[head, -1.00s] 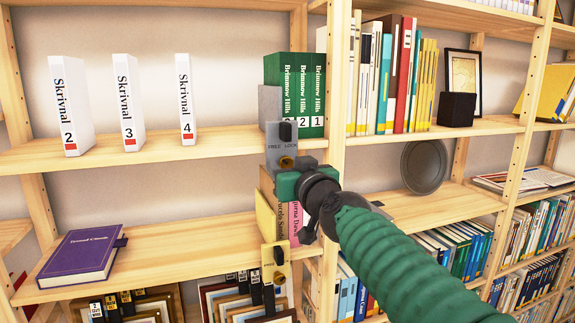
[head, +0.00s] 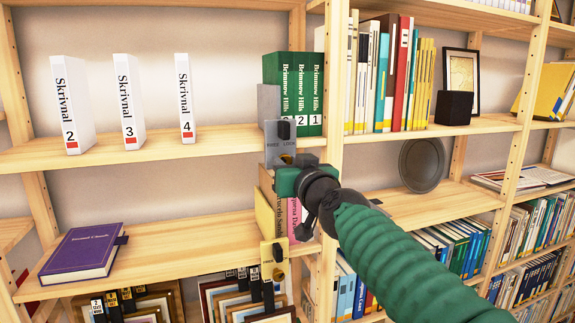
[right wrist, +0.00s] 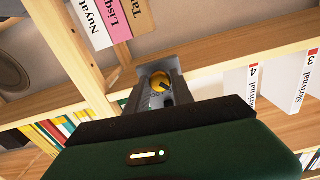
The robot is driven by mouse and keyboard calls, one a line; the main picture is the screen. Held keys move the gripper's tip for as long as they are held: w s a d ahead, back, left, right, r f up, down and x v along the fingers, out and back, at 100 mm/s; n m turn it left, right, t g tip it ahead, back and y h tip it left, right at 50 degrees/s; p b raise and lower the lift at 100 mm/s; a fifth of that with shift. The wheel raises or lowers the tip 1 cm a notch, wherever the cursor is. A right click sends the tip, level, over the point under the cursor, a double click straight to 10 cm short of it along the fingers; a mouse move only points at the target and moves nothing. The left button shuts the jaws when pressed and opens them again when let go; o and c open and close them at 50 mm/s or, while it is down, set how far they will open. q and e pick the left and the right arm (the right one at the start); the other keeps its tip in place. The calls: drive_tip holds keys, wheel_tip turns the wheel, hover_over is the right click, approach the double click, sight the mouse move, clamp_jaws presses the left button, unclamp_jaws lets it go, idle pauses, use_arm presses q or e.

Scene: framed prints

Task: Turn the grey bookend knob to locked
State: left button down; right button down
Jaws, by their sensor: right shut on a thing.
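The grey bookend (head: 268,103) stands on the upper shelf, at the left end of the green Brimnow Hills books. Its front plate hangs over the shelf edge, with a FREE and LOCK label and a black block above the label. Its brass knob shows between my fingers in the right wrist view (right wrist: 160,82). My right gripper (head: 289,160) has its fingers on either side of the knob and is shut on it. The body of my gripper hides the lower part of the plate in the head view. I cannot read the knob's setting. My left gripper is out of view.
A similar yellow bookend (head: 267,252) stands below, beside several upright books. White Skrivnal binders (head: 127,105) stand to the left on the upper shelf. A purple book (head: 80,252) lies on the lower shelf. A shelf upright (head: 333,110) stands close right of my gripper.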

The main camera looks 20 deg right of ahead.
drive_tip(key=shift+a+f+m+p, duration=0.1)
drive_tip(key=shift+m+p, duration=0.05)
drive_tip(key=shift+m, duration=4.15)
drive_tip(key=shift+a+f+m+p, duration=0.1)
drive_tip(key=shift+m+p, duration=0.05)
drive_tip(key=shift+m, duration=4.15)
drive_tip(key=c, duration=1.4)
unclamp_jaws()
drive_tip(key=shift+o, duration=1.3)
drive_tip(key=shift+w, duration=0.1)
drive_tip(key=shift+o, duration=0.2)
drive_tip(key=shift+w+d, duration=0.1)
drive_tip(key=shift+w, duration=0.05)
